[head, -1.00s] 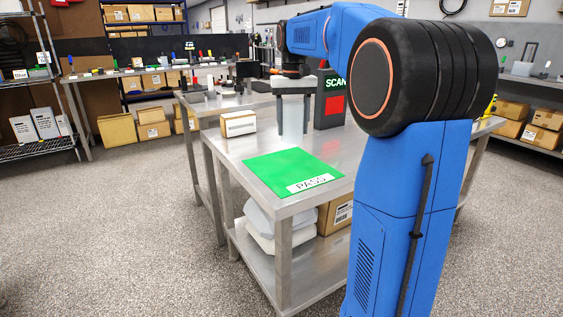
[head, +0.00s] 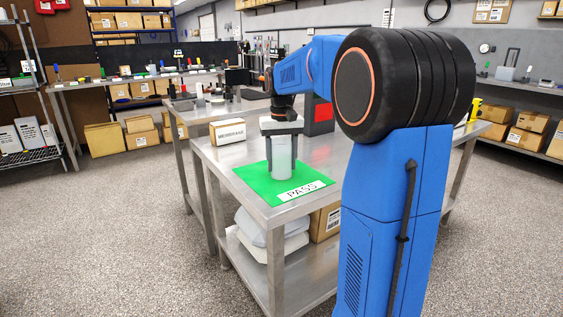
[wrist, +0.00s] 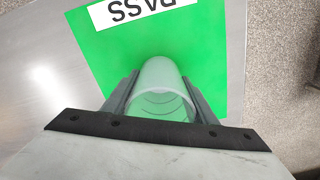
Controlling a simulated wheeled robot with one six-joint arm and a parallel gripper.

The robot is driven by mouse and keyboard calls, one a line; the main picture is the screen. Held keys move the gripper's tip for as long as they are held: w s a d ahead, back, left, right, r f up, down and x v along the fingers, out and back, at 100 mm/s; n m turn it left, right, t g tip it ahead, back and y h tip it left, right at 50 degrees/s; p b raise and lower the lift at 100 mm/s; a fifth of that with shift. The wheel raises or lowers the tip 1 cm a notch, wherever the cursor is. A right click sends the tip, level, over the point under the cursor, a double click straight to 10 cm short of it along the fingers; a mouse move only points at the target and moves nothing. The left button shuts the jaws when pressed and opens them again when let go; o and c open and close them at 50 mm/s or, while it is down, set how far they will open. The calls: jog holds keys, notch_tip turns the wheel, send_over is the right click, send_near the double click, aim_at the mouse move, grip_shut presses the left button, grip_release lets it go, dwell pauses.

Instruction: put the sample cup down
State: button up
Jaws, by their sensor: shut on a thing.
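The sample cup (head: 283,158) is a whitish, translucent cylinder, upright between the fingers of my gripper (head: 283,166). My gripper is shut on it from above. In the head view the cup is over the green PASS mat (head: 257,184), near its middle; I cannot tell whether its base touches the mat. In the wrist view the cup (wrist: 160,88) sits between the two dark fingers, with the green mat (wrist: 215,60) behind it. The PASS label shows upside down at the top there.
The mat lies on a steel table (head: 225,157). A small white-fronted box (head: 228,130) stands behind the mat at left. A dark panel with a red patch (head: 322,113) stands behind at right. Packages and a carton (head: 326,221) lie on the shelf below.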

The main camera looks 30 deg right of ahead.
jog(key=o, duration=1.1)
jog(key=shift+f, duration=0.1)
notch_tip(320, 180, up, 12)
jog(key=shift+r, duration=0.15)
